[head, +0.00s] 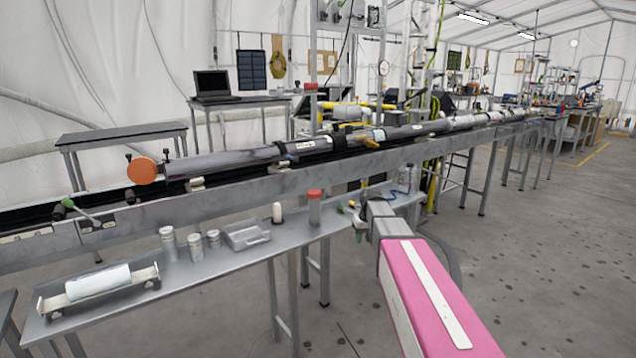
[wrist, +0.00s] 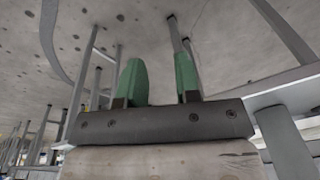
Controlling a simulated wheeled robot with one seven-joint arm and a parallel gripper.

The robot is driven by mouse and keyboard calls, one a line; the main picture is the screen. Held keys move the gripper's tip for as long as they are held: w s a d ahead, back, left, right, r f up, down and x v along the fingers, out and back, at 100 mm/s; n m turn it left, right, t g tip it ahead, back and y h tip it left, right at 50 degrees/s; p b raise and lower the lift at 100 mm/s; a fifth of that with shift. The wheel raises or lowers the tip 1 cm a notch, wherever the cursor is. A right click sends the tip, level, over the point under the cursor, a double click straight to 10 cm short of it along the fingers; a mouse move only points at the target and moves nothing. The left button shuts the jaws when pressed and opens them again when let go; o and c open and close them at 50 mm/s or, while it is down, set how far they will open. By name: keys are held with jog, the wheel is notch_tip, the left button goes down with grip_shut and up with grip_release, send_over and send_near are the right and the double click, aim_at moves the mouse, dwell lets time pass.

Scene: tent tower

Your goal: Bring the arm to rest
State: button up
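My arm, with its pink link, reaches in from the lower right of the head view. My gripper (head: 351,217) is at its far end, by the right part of the low metal shelf (head: 215,262). In the wrist view, the two green fingers of my gripper (wrist: 160,74) stand apart with nothing between them. Behind them are the speckled floor and metal legs. My arm hides part of the shelf's right end.
On the shelf stand a red-capped jar (head: 315,209), a white-topped piece (head: 277,212), several lidded cylinders (head: 169,244), a grey tray (head: 246,236) and a white roll in a cradle (head: 98,283). A long rail with dark tubes (head: 235,160) runs behind. Floor at right is clear.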

jog(key=s+f, duration=0.4)
jog(key=s, duration=0.5)
jog(key=s+f+m+g, duration=0.1)
jog(key=s+f, duration=0.3)
jog(key=s, duration=0.5)
jog(key=s+d+f+m+h, duration=0.1)
jog(key=s+f, duration=0.3)
jog(key=s, duration=0.5)
